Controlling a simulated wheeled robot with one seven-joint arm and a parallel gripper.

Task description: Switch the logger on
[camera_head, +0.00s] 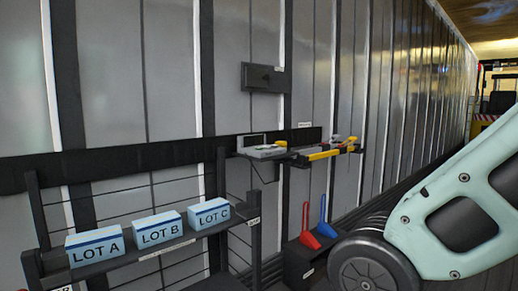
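A small shelf (240,157) is fixed to the corrugated wall. On its left part lies a flat light-grey device (266,151) with a raised upright part behind it and a small yellow piece at its right. It may be the logger, but no label, switch or lamp can be made out at this distance. My arm's pale green link shows at the right edge, and my gripper is outside the picture.
Yellow and red tools (325,155) lie right of the device. A dark panel (265,78) hangs above. A rack (125,263) at lower left holds boxes LOT A (94,246), LOT B (157,230) and LOT C (208,214). Red (307,232) and blue (325,222) handled objects stand below.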

